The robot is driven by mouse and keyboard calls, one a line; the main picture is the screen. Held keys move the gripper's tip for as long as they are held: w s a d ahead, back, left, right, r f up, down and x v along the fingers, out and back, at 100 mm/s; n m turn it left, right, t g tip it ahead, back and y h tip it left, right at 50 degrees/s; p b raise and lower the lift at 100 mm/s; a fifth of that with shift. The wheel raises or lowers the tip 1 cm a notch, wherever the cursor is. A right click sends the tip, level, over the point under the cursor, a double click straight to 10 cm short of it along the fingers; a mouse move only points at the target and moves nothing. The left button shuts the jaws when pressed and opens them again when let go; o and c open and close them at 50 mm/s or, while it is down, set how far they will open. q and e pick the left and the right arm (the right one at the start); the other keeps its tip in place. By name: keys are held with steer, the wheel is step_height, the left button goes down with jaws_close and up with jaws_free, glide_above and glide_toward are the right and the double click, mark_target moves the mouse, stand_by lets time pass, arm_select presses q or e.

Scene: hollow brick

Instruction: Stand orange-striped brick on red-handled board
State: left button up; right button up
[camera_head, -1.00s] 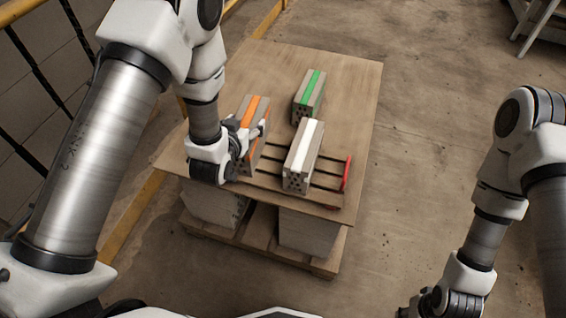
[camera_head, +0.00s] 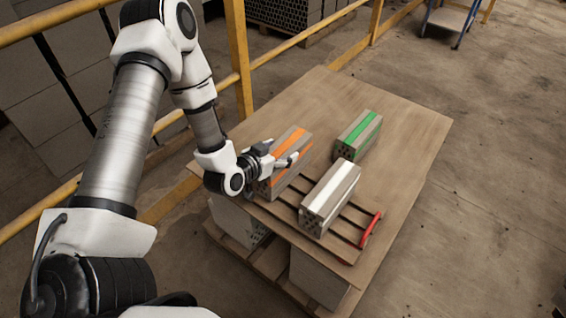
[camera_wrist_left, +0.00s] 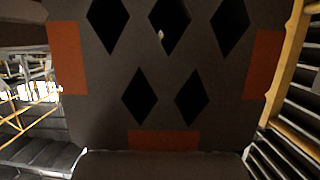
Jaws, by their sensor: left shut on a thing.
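The orange-striped brick (camera_head: 291,141) is grey, with orange stripes on its top and side. My left gripper (camera_head: 284,160) is shut on it at the near end. In the left wrist view the brick's end face (camera_wrist_left: 165,75) fills the middle, with diamond holes and orange patches. The red-handled board (camera_head: 370,229) is a slatted rack on the table. The orange-striped brick is at its left end; I cannot tell whether it rests on the slats. My right gripper is out of view.
A white-striped brick (camera_head: 330,198) stands on the board's slats, right of the orange-striped one. A green-striped brick (camera_head: 357,136) stands behind on the wooden table (camera_head: 410,125). The table's far and right parts are bare. A yellow railing (camera_head: 238,60) runs behind my left arm.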

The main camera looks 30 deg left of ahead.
arm_select(q)
steer(key=shift+f, duration=1.4)
steer(key=shift+f+b, duration=0.1)
steer(key=shift+b, duration=0.25)
steer(key=o, duration=1.8)
steer(key=shift+s, duration=0.1)
steer(key=d+p+v, duration=0.1)
steer(key=p+v, duration=0.2)
steer(key=v, duration=0.9)
steer(key=s+d+f+g, duration=0.2)
steer(key=s+f+g, duration=0.2)
steer(key=s+f, duration=0.1)
steer(key=s+d+f+g, duration=0.3)
steer(key=s+f+g, duration=0.2)
steer(key=s, duration=0.1)
steer(key=s+d+f+n+g+y, duration=0.1)
steer(key=s+d+f+g, duration=0.2)
steer(key=s+f, duration=0.3)
steer(key=shift+s+d+g, duration=0.1)
steer(key=shift+g, duration=0.7)
